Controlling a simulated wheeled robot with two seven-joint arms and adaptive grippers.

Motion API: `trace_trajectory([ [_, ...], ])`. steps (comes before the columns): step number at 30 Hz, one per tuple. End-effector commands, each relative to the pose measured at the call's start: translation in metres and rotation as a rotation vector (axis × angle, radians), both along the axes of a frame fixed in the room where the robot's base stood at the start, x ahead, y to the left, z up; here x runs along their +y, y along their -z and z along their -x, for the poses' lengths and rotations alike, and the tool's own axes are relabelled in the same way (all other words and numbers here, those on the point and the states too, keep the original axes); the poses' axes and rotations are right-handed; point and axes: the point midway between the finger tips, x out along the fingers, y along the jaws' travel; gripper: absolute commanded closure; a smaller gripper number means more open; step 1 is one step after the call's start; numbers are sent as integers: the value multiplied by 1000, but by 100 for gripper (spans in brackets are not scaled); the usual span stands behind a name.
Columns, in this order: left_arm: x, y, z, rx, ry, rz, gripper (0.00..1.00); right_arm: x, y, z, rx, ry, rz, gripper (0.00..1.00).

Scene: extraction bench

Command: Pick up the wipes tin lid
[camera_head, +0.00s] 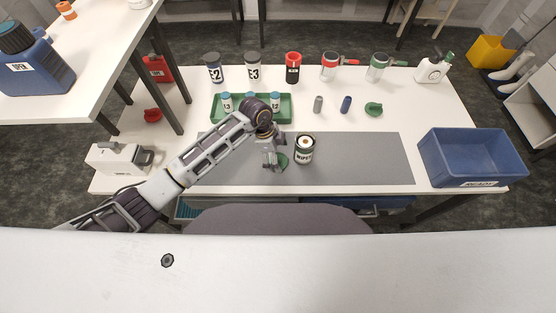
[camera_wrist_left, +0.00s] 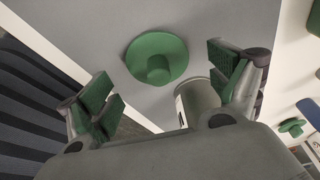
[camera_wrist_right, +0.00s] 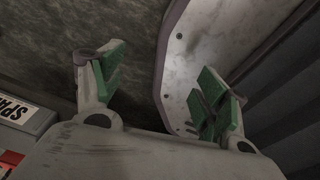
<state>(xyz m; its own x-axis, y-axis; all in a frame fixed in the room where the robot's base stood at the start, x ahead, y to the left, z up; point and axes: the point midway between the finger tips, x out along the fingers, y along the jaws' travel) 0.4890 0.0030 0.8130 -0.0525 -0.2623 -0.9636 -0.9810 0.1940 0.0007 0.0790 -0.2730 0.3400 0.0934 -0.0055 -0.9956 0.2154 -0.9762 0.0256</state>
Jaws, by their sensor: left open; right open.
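The wipes tin lid, a green disc with a round knob, lies on the grey mat in the left wrist view (camera_wrist_left: 157,58). In the head view the lid (camera_head: 283,162) is partly hidden by my left gripper (camera_head: 271,162). The wipes tin (camera_head: 305,152) stands upright just right of the lid; part of it shows in the left wrist view (camera_wrist_left: 197,97). My left gripper is open and empty, its green-padded fingers (camera_wrist_left: 165,85) pointing toward the lid, apart from it. My right gripper (camera_wrist_right: 160,82) is open and empty in its wrist view, outside the head view.
A green tray (camera_head: 288,118) with small bottles stands behind my left gripper. Another green lid-like piece (camera_head: 374,109) lies at the back right. A blue crate (camera_head: 470,160) stands at the right end, a white canister (camera_head: 118,158) at the left. The mat (camera_head: 370,155) is clear right of the tin.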

Motion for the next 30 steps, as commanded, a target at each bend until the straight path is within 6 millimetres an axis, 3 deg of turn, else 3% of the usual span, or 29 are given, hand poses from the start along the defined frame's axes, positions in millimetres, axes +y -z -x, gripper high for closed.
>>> trace_trajectory([
  [5,-3,12,1,0,1,-1,9,5,0,1,1,1,-6,26],
  [12,-3,13,1,0,1,-1,9,19,0,2,2,5,-20,26],
  [19,-3,13,1,1,0,-1,9,15,0,2,2,4,-16,26],
  [28,-3,13,1,0,0,-1,46,7,0,2,3,1,-8,26],
  [30,-3,13,1,1,0,-1,50,6,0,2,2,1,-7,26],
])
